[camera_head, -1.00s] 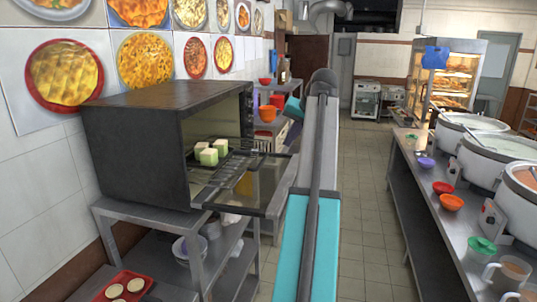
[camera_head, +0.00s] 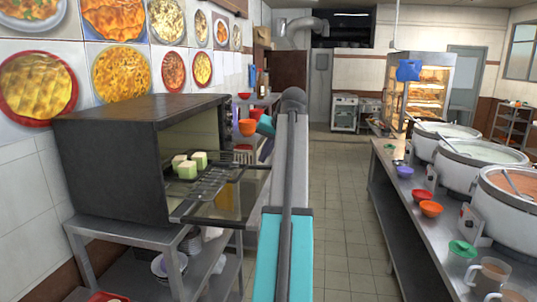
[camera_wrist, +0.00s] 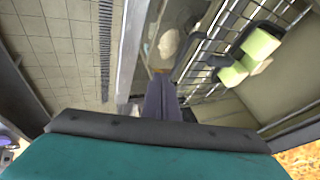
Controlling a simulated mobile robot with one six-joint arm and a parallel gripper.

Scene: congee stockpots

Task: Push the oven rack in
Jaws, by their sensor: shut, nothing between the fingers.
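The dark oven (camera_head: 115,160) stands at the left with its glass door (camera_head: 225,205) folded down. The wire oven rack (camera_head: 212,182) sticks partly out of the opening, above the door. Light green cubes (camera_head: 187,168) sit on it toward the oven; they also show in the wrist view (camera_wrist: 247,55). In the wrist view the rack (camera_wrist: 205,58) is at upper right. My gripper (camera_wrist: 160,80) is shut and empty, its fingers by the rack's front end and over the door glass. I cannot tell whether they touch the rack. In the head view my arm hides the fingertips.
The oven rests on a metal table (camera_head: 140,232) with bowls on its lower shelf. An orange pot (camera_head: 247,127) stands beyond the oven. A counter (camera_head: 445,250) with stockpots and bowls runs along the right. The tiled aisle floor (camera_head: 340,220) between is clear.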

